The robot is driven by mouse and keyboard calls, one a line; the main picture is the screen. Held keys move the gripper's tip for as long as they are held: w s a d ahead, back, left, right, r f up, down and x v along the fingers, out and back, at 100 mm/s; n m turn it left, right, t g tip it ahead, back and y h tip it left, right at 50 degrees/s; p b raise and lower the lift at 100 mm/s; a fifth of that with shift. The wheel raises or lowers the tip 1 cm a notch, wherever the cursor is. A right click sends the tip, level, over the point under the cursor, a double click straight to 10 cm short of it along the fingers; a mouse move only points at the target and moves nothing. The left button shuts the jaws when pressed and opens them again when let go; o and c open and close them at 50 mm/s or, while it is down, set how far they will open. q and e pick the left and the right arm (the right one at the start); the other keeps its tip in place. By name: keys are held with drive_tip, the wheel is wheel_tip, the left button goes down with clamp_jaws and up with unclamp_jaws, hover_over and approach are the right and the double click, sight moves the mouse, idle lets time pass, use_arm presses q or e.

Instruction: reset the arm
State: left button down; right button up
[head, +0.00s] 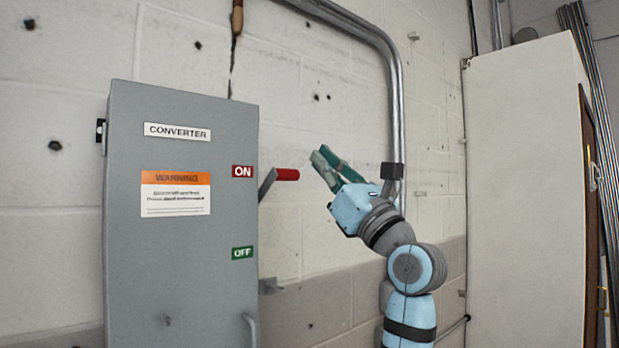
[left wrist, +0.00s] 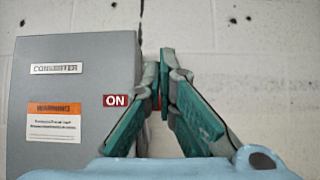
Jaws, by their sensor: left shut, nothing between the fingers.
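A grey converter box (head: 180,265) stands at the left in the head view, and its front fills the left of the left wrist view (left wrist: 70,130). A lever with a red handle (head: 287,174) sticks out from its right side, level with the red ON label (head: 242,171). The green OFF label (head: 242,253) is lower down. My left gripper (head: 322,154), with green fingers, is shut and empty, right of the red handle and apart from it in the picture. In the left wrist view my shut fingers (left wrist: 160,65) hide most of the handle. My right gripper is not in view.
A grey conduit (head: 395,110) bends down the block wall behind my arm. A tall pale cabinet (head: 520,180) stands at the right. A bare bracket (head: 270,286) sits low on the box's right side. The wall between box and conduit is clear.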

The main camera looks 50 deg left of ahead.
use_arm(q)
drive_tip(key=shift+d+r, duration=0.3)
drive_tip(key=shift+d, duration=0.25)
drive_tip(key=shift+a, duration=0.15)
